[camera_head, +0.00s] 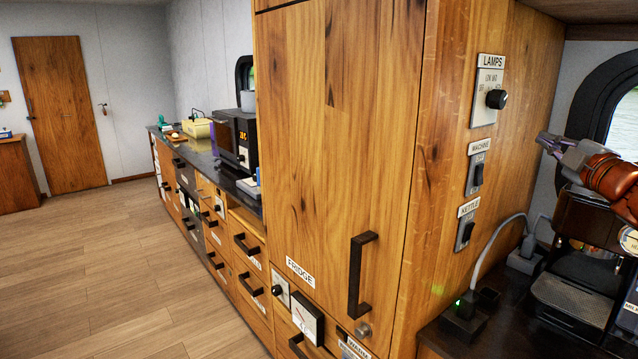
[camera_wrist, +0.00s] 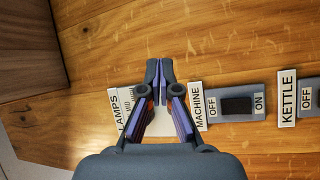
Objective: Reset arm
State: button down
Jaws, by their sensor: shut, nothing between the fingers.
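My gripper (camera_head: 548,143) is at the right in the head view, with my orange arm link behind it. It is apart from the wooden side panel that carries the switches. In the wrist view my gripper (camera_wrist: 159,72) points at that panel, its two fingertips together and nothing between them. It covers much of the lamps switch plate (camera_wrist: 129,104). In the head view the lamps plate (camera_head: 487,90) with its black knob is in full view.
The machine switch (camera_head: 477,174) and kettle switch (camera_head: 465,232) sit below the lamps plate. A coffee machine (camera_head: 575,297) stands on the dark counter under my arm. A round window (camera_head: 620,120) is behind. The fridge cabinet (camera_head: 340,150) stands left; the wooden floor (camera_head: 110,270) is clear.

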jog(key=s+a+f+m+g+h, duration=0.2)
jog(key=s+a+f+m+g, duration=0.25)
jog(key=f, duration=0.35)
jog(key=s+a+f+m+g+h, duration=0.25)
jog(key=s+f+m+g, duration=0.2)
jog(key=f, duration=0.35)
jog(key=s+a+f+m+g+h, duration=0.1)
jog(key=s+a+f+m+g, duration=0.25)
jog(key=f+m, duration=0.35)
jog(key=s+a+f+g+y, duration=0.2)
jog(key=s+a+f+g, duration=0.2)
jog(key=s+a, duration=0.5)
jog(key=s+a+f+g+y, duration=0.2)
jog(key=s+a+f+g, duration=0.3)
jog(key=s, duration=1.2)
jog(key=a+f+p, duration=0.1)
jog(key=a+f, duration=0.3)
jog(key=a, duration=0.1)
jog(key=shift+s+n, duration=0.25)
jog(key=shift+n, duration=0.05)
jog(key=shift+f+y, duration=0.1)
jog(key=shift+y, duration=0.15)
